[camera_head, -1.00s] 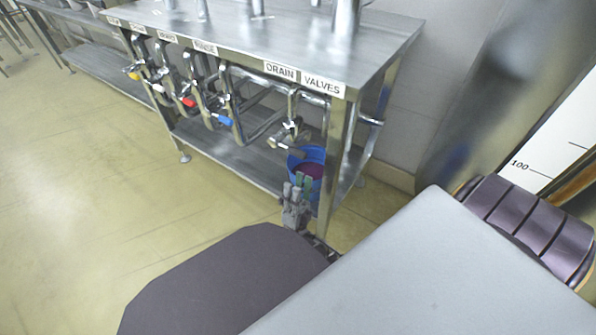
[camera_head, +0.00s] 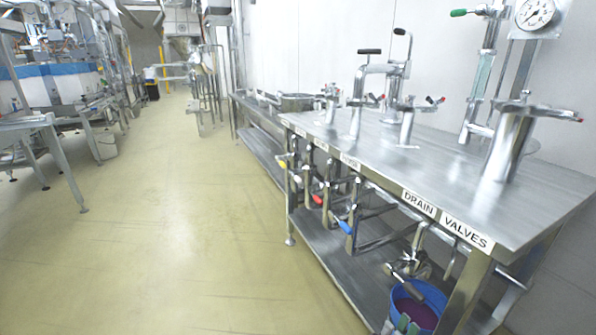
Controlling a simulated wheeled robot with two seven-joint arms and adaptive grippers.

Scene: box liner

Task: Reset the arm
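A blue bucket (camera_head: 435,297) with dark reddish-purple contents stands at the lower right, below the drain valves, and the bottom edge of the picture cuts it off. Greenish-grey fingertips of one gripper (camera_head: 407,325), which I take as my right, show at the bottom edge in front of the bucket. The rest of that gripper and its arm are out of view. I cannot tell whether its fingers are apart or touch the bucket. My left gripper is not in view.
A steel table (camera_head: 450,165) with pipes on top and a "DRAIN VALVES" label (camera_head: 440,219) fills the right side. Coloured valve handles (camera_head: 345,227) hang under its edge. Open yellowish floor (camera_head: 180,220) lies to the left. Machinery (camera_head: 60,85) stands at the far left.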

